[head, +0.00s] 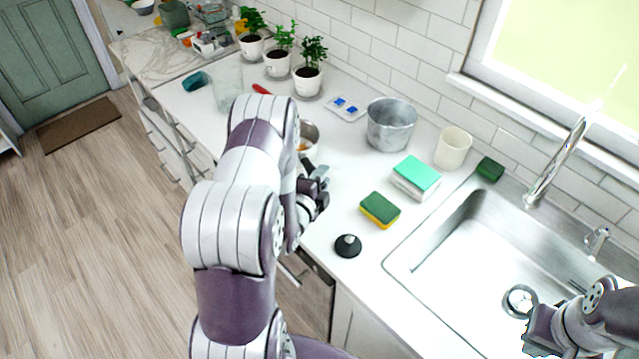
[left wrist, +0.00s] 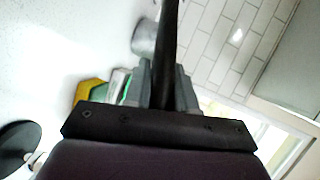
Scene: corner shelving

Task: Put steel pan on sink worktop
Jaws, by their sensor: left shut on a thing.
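The steel pan (head: 309,134) shows in the head view beside my left forearm, which hides much of it; only part of its shiny rim and inside shows. My left gripper (head: 318,183) is over the front of the worktop (head: 335,215), just below the pan in the picture. In the left wrist view a long black handle (left wrist: 170,45) runs between the jaws, and the gripper is shut on it. I cannot tell whether the pan touches the worktop. My right gripper (head: 535,340) is low at the right, over the sink (head: 460,265); its jaws are unclear.
A metal bucket (head: 391,126), a cream cup (head: 453,148), a green-topped sponge pack (head: 416,176), a yellow-green sponge (head: 380,210) and a black stopper (head: 348,246) stand between pan and sink. Potted plants (head: 309,78) and a glass vase (head: 227,88) stand further back.

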